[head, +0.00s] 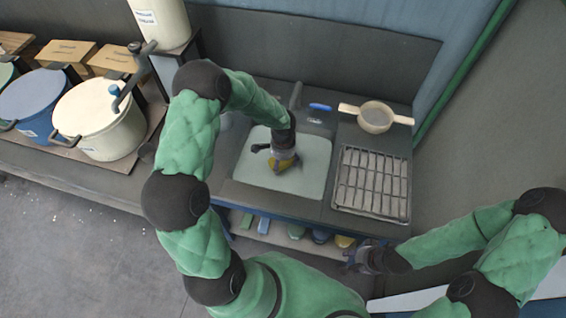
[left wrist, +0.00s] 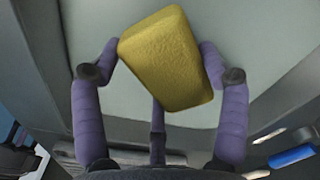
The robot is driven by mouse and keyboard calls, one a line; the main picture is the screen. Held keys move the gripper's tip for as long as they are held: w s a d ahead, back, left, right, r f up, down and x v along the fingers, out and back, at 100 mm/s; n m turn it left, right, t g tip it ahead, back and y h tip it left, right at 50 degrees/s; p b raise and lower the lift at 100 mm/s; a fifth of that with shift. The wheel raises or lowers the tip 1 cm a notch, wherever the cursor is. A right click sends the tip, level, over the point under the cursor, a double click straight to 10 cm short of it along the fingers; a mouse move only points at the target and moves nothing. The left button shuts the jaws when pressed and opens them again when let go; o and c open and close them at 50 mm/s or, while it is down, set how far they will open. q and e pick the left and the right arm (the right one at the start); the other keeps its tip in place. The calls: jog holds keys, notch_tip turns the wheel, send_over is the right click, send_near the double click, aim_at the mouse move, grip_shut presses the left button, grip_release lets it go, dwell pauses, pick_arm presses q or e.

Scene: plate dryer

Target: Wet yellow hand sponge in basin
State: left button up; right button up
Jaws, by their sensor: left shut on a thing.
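The yellow sponge (left wrist: 168,60) is held between the purple fingers of my left gripper (left wrist: 160,75) in the left wrist view. In the head view my left gripper (head: 282,158) reaches down over the basin (head: 308,180), and a bit of the yellow sponge (head: 272,168) shows beneath it. The basin has a pale, even surface inside; I cannot tell whether the sponge touches it. My right gripper (head: 362,258) is low at the front edge of the counter, away from the basin; its fingers are too small and dark to read.
A metal drying rack (head: 371,183) stands right of the basin, with a strainer (head: 376,117) behind it. A blue item (head: 320,106) lies behind the basin. Large pots (head: 98,118) stand at the left. Several items (head: 296,231) sit on a shelf below the counter.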

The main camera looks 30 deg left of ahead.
pick_arm(q)
jog(key=shift+r+p, duration=2.55)
jog(key=shift+r, duration=1.4)
